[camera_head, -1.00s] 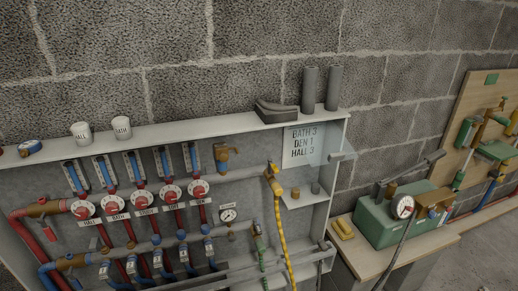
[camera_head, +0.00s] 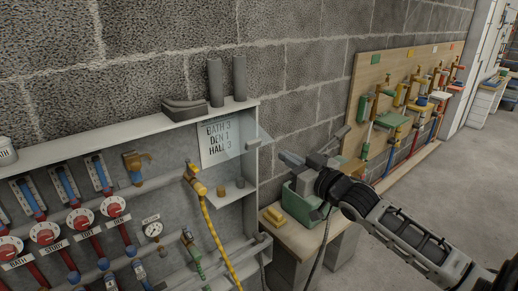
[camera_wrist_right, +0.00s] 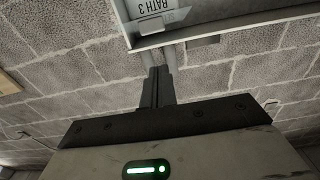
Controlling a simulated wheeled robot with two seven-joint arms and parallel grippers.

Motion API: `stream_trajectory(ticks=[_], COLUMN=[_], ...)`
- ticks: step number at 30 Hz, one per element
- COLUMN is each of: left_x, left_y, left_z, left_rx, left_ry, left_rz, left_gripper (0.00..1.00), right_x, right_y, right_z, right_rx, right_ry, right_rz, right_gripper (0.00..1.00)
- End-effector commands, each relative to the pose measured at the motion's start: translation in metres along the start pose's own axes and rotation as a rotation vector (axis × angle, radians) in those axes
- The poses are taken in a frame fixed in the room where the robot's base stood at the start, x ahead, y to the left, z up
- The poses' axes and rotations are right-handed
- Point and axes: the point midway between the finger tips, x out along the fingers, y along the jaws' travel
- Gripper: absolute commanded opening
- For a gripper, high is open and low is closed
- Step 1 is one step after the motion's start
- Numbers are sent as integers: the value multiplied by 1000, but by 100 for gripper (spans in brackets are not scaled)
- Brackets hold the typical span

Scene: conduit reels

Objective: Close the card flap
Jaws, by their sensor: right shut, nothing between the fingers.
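The card (camera_head: 215,140), a white sheet reading BATH 3, DEN 1, HALL 3, is on the back of the cabinet at its upper right; part of it also shows at the top of the wrist view (camera_wrist_right: 155,8). A clear flap (camera_head: 256,137) stands out from the card's right side, swung open over the cabinet's right edge. My right gripper (camera_head: 284,157) is just right of the flap, its fingers pointing left; I cannot tell whether they touch it. In the wrist view its fingers (camera_wrist_right: 158,84) are together and empty. My left gripper is out of view.
The cabinet (camera_head: 130,160) holds red dials, blue-topped pipes and a yellow hose (camera_head: 218,240). Grey cylinders (camera_head: 239,78) stand on its top. A green box (camera_head: 305,207) sits on a bench (camera_head: 300,237) under my right arm. A wooden board (camera_head: 366,75) with fittings hangs farther right.

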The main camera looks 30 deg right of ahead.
Motion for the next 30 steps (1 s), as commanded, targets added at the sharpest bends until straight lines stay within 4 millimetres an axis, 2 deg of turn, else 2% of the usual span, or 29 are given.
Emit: stream_trajectory(ticks=[1, 4, 8, 22, 23, 24, 30], left_x=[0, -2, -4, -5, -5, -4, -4], left_y=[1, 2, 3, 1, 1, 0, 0], left_z=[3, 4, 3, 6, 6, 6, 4], left_rx=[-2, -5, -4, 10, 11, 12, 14], left_ry=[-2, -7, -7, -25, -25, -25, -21], left_rz=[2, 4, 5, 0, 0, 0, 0], left_gripper=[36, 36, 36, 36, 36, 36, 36], right_x=[4, 10, 24, 106, 109, 110, 115], right_y=[6, 11, 11, 11, 11, 11, 10], right_z=[-13, -27, -29, -33, -30, -18, 3], right_rx=[0, 4, 6, 4, 5, 7, 4], right_ry=[28, 53, 55, 53, 50, 45, 48], right_rz=[0, 1, 1, 2, 2, 2, 1], right_gripper=[0, 0, 0, 0, 0, 0, 0])
